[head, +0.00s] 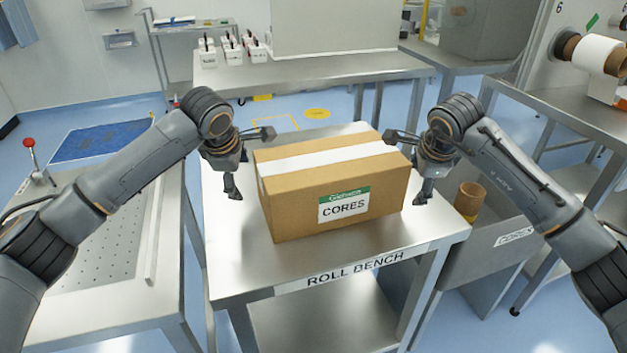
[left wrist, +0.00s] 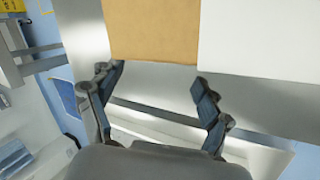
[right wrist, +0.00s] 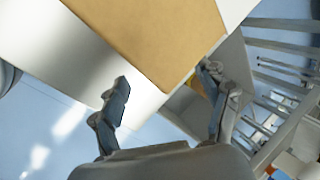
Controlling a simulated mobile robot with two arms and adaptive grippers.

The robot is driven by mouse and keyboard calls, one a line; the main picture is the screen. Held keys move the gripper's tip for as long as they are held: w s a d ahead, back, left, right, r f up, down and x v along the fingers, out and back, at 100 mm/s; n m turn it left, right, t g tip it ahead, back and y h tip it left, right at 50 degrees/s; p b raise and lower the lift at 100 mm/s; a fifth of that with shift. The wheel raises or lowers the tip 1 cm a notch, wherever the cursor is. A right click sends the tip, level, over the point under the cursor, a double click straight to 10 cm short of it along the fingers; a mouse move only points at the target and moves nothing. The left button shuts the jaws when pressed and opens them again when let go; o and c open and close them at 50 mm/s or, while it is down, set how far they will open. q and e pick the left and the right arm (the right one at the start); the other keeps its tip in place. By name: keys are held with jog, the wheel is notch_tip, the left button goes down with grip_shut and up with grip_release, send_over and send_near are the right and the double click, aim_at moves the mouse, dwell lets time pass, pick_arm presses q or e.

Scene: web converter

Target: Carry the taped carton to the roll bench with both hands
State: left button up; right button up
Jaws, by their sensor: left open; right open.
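The taped carton (head: 300,208) is brown with white tape along its top and a label reading CORES. It sits upright on the metal roll bench (head: 345,282), a little turned. My left gripper (head: 250,165) is open at the carton's left side, apart from it by what I can see. My right gripper (head: 405,165) is open at the carton's right side. The carton's cardboard also shows beyond the open fingers in the left wrist view (left wrist: 150,30) and in the right wrist view (right wrist: 150,35). Neither gripper holds anything.
A perforated metal table (head: 115,235) stands at the left with a red-knobbed lever (head: 29,143). A grey bin (head: 485,255) with a brown core (head: 469,200) adjoins the bench at right. A back table (head: 300,75) holds several small white boxes.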

dwell(0.3)
jog(key=shift+s+r, duration=0.1)
jog(key=shift+r, duration=0.15)
pick_arm(q)
jog(key=v, duration=1.2)
pick_arm(e)
jog(key=v, duration=1.1)
jog(key=shift+s+r, duration=0.15)
jog(key=shift+r, duration=0.05)
